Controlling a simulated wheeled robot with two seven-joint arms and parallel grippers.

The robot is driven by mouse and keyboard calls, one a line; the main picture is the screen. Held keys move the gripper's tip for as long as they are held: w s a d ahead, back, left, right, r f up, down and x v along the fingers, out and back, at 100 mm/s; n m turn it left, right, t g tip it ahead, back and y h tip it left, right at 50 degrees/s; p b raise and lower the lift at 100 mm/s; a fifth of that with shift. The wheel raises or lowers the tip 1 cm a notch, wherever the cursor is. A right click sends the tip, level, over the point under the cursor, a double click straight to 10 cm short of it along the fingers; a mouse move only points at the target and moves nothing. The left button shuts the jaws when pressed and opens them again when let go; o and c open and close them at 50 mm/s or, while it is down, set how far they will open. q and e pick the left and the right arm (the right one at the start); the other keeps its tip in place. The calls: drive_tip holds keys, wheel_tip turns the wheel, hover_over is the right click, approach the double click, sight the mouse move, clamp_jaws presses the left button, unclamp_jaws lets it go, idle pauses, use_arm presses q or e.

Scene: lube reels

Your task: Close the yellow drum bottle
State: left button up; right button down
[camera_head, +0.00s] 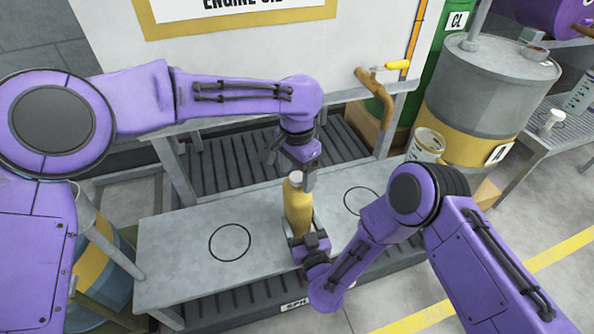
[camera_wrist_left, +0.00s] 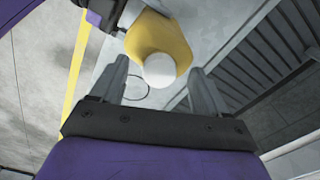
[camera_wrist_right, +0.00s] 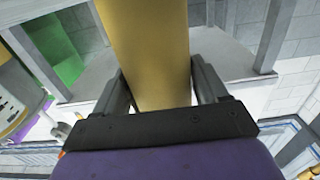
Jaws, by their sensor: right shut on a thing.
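My left gripper (camera_head: 291,165) is above and beside the bottle's top. In the left wrist view its fingers (camera_wrist_left: 158,88) are open, with the white cap (camera_wrist_left: 160,70) between and beyond them. How firmly the cap sits cannot be told.
The bench (camera_head: 185,270) has a black circle (camera_head: 230,242) left of the bottle and another (camera_head: 362,201) to the right. A grey and yellow drum (camera_head: 480,100) stands at the right, with a can (camera_head: 427,145) before it. A sign panel (camera_head: 240,60) rises behind.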

use_arm(q)
drive_tip(key=shift+r, duration=0.15)
use_arm(e)
unclamp_jaws()
use_arm(q)
wheel_tip(320, 180, up, 12)
drive_tip(key=shift+r+p, duration=0.25)
drive_tip(key=shift+p, duration=0.1)
use_arm(e)
drive_tip(key=v, duration=1)
drive_tip(key=shift+s, duration=0.3)
use_arm(q)
drive_tip(key=shift+a, duration=0.1)
